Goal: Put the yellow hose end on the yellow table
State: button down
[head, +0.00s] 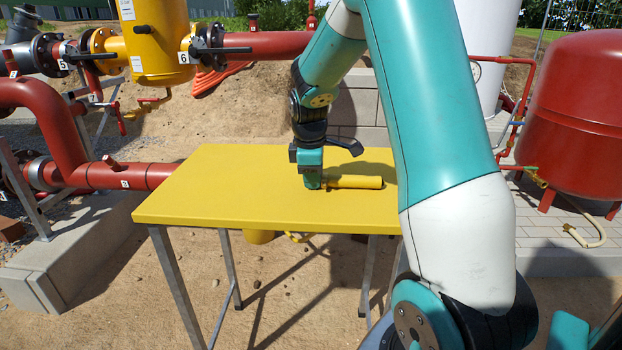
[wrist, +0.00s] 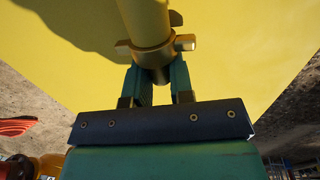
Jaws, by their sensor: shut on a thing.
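The yellow table (head: 230,190) stands in the middle of the head view. Its flat top fills most of the wrist view (wrist: 250,70). The yellow hose end (head: 355,182) is a yellow cylinder lying level at the table top, towards its right side. In the wrist view the hose end (wrist: 146,22) runs away from the fingers and has short side lugs. My gripper (head: 313,183) points down at the table and is shut on the near end of the hose end; its fingers (wrist: 158,80) flank it. Whether the hose end fully rests on the surface is hard to tell.
Red pipes (head: 125,176) and a yellow vessel (head: 157,40) stand left and behind the table. A red tank (head: 580,115) is at the right. A yellow object (head: 260,237) shows below the table. The left part of the table top is clear.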

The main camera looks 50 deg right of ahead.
jog(key=c, duration=1)
grip_release()
notch_tip(320, 180, up, 12)
jog(key=a+p, duration=0.2)
jog(key=s+a+y, duration=0.1)
jog(key=s+a, duration=0.2)
jog(key=a, duration=0.5)
jog(key=s+a+y, duration=0.1)
jog(key=s+a, duration=0.2)
jog(key=a, duration=0.6)
jog(key=s+a+f+m+y, duration=0.1)
jog(key=s+a+y, duration=0.2)
jog(key=s+a, duration=1.2)
jog(key=shift+s+f+g+y, duration=0.15)
jog(key=shift+s+g+y, duration=0.25)
jog(key=shift+s, duration=0.15)
